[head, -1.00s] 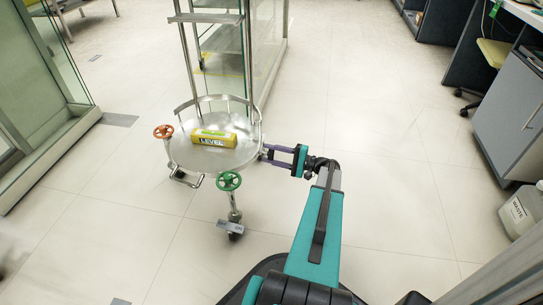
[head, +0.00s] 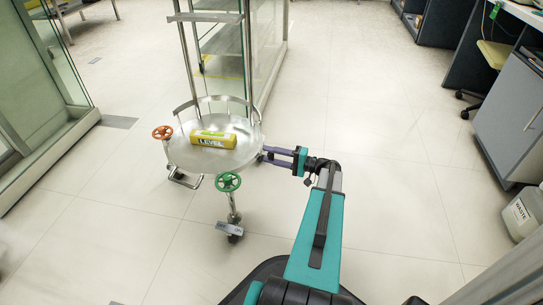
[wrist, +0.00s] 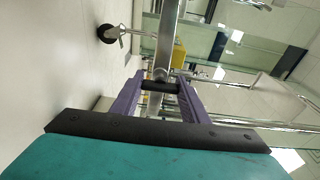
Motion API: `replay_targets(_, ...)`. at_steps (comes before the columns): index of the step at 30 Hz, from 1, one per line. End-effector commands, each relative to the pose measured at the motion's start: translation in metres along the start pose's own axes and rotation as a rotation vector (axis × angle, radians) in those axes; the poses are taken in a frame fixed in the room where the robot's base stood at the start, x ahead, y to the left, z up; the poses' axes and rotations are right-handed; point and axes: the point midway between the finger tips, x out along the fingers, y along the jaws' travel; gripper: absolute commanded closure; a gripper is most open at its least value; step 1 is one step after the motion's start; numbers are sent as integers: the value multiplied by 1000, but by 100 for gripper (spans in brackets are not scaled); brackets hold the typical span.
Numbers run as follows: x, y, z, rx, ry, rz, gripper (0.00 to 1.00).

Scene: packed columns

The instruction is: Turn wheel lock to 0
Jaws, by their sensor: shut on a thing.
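A round metal stand (head: 240,150) on casters carries an orange-red handwheel (head: 162,132) at its left and a green handwheel (head: 228,181) at its front. I cannot tell whether this bar belongs to the wheel lock.
A yellow box marked LEVEL (head: 213,139) lies on the stand. A glass-sided frame (head: 262,60) stands close behind, and a glass cabinet (head: 40,90) is at the left. The floor between is clear.

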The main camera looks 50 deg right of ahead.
Motion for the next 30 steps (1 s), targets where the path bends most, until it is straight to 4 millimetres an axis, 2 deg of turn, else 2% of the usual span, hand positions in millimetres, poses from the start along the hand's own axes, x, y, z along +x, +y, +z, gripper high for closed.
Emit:
replay_targets(2,-1,0,-2,-2,5,1,82)
replay_targets(3,-1,0,-2,-2,5,1,53)
replay_targets(5,0,0,-1,-1,4,1,43)
replay_targets(6,0,0,-1,-1,3,1,41)
replay_targets(20,-7,-1,-1,1,3,1,41)
replay_targets(26,-26,-2,-1,1,3,1,41)
replay_targets(30,-46,-2,-2,2,4,0,41)
